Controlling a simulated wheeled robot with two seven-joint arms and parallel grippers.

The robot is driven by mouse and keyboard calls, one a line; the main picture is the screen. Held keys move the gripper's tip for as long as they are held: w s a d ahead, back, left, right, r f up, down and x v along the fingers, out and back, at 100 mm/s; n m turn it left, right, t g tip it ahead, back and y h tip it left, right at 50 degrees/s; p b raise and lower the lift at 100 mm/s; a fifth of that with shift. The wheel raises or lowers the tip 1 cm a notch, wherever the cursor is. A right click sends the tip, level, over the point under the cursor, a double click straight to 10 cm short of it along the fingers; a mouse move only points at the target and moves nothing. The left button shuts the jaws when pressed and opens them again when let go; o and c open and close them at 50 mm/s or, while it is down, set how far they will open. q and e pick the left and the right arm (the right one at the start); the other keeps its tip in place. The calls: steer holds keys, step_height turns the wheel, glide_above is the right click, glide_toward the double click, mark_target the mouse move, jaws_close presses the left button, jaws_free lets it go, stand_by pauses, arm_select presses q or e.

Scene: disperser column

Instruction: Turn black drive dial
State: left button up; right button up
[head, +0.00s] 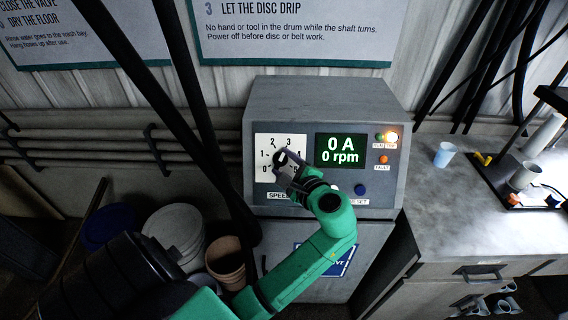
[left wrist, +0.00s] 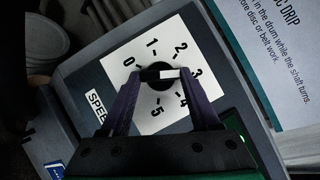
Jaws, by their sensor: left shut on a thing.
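The black drive dial (left wrist: 160,76) sits on a white plate (left wrist: 112,62) marked 0 to 5 on the grey control box (head: 325,98). Its bar has a white half, which points roughly toward 3 in the left wrist view. My left gripper (head: 286,160) is at the dial, with one purple finger at each end of the bar, and is shut on it. In the head view the gripper covers much of the dial and the lower right of its plate. The display (head: 340,150) reads 0 A and 0 rpm. My right gripper is not in view.
An indicator lamp (head: 391,138) glows bright at the panel's upper right. A blue button (head: 360,190) sits below. To the right, a bench (head: 432,195) carries a pale blue cup (head: 444,154). Buckets (head: 174,228) stand at the lower left.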

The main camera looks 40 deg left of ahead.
arm_select(q)
steer(key=shift+f, duration=0.1)
steer(key=o, duration=1.4)
steer(key=shift+c, duration=0.2)
steer(key=shift+s+d+r, duration=0.1)
steer(key=shift+d+r, duration=0.1)
steer(key=shift+d, duration=0.05)
steer(key=p+v, duration=0.5)
steer(key=v, duration=0.6)
steer(key=shift+d, duration=0.25)
steer(key=shift+f, duration=0.1)
steer(key=shift+s, duration=0.1)
